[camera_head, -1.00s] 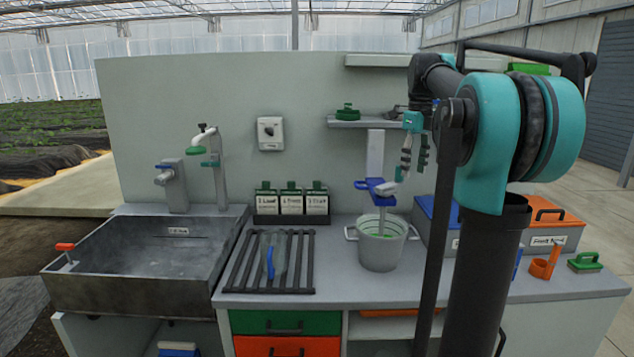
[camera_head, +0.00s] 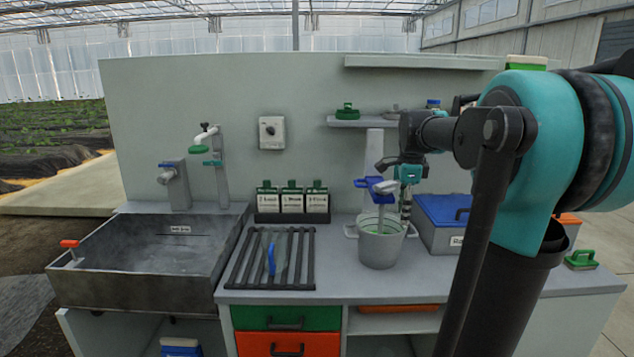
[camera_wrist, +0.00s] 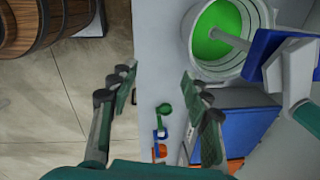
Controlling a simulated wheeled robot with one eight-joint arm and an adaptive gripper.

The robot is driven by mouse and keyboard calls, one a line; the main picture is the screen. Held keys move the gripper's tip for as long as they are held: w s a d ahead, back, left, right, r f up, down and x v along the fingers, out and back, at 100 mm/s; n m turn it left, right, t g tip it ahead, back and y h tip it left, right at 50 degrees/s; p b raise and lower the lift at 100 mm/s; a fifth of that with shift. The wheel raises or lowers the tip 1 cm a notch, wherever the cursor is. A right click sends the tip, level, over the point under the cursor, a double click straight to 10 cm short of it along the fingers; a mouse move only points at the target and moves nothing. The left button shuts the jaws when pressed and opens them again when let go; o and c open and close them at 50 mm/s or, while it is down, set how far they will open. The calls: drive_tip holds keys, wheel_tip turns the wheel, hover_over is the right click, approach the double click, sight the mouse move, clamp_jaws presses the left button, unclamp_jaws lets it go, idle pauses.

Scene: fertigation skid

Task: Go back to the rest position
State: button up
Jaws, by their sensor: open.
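My gripper (camera_wrist: 158,88) is open and empty in the wrist view, its two fingers well apart above the floor and the counter edge. In the head view my gripper (camera_head: 406,205) points down just right of the grey bucket (camera_head: 381,252), in front of the back panel. The bucket also shows in the wrist view (camera_wrist: 257,70), with green liquid inside and a shaft standing in it. A blue mixer part (camera_head: 376,186) is above the bucket; I cannot tell whether my gripper touches it.
A blue lidded box (camera_head: 438,212) stands right of the bucket, partly behind my arm. A black rack (camera_head: 238,272), three labelled bottles (camera_head: 291,198) and a metal sink (camera_head: 120,275) are left.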

drive_tip(key=s+a+f+n+t, duration=0.1)
drive_tip(key=s+a+f+n, duration=0.1)
drive_tip(key=s+f+n, duration=0.8)
drive_tip(key=s+a+f+n+t, duration=0.1)
drive_tip(key=s+a+f+n, duration=0.2)
drive_tip(key=s+f+n, duration=0.7)
wheel_tip(320, 180, down, 4)
drive_tip(key=shift+s+a+f+t, duration=0.25)
drive_tip(key=shift+s+t, duration=0.15)
drive_tip(key=shift+s, duration=0.25)
